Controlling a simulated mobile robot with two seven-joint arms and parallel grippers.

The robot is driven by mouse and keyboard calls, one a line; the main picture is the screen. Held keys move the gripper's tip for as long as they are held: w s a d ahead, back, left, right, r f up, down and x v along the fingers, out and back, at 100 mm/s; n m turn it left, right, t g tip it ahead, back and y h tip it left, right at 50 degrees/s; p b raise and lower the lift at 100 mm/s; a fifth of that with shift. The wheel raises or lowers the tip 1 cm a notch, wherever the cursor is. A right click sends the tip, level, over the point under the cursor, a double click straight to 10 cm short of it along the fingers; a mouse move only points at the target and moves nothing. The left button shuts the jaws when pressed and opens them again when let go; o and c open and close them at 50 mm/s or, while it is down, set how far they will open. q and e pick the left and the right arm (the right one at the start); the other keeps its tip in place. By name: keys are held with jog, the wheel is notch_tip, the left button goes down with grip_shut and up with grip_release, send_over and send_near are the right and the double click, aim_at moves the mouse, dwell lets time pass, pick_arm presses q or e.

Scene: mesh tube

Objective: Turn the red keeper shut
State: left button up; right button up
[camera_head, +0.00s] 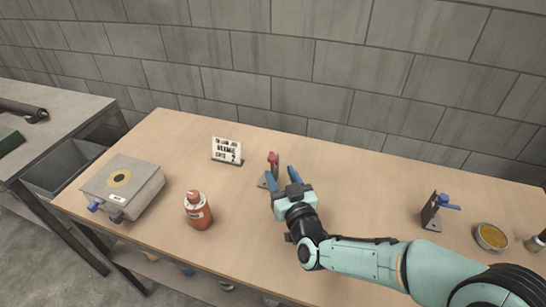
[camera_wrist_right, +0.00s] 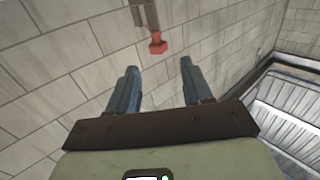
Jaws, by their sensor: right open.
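The red keeper (camera_head: 272,158) sits at the top of a small upright metal bracket (camera_head: 263,181) near the middle of the table. In the right wrist view the red keeper (camera_wrist_right: 157,43) shows beyond the fingertips, roughly centred between them, below a grey bar. My right gripper (camera_head: 281,174) has its two blue fingers spread, just in front of the bracket, and partly hides it. The fingers (camera_wrist_right: 158,66) are apart with nothing between them, and I see no contact with the keeper. My left gripper is not in view.
A second bracket (camera_head: 430,214) with a blue handle (camera_head: 448,202) stands at the right, beside a round yellow dish (camera_head: 491,236). A small sign (camera_head: 227,150), an orange bottle (camera_head: 198,211) and a grey box (camera_head: 125,184) stand at the left. A block wall rises behind the table (camera_head: 360,195).

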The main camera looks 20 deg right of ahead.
aim_at(272, 157)
jog(key=w, duration=0.8)
jog(key=shift+a, duration=0.15)
jog(key=shift+s, duration=0.1)
jog(key=shift+c, duration=0.3)
jog(key=c, duration=0.9)
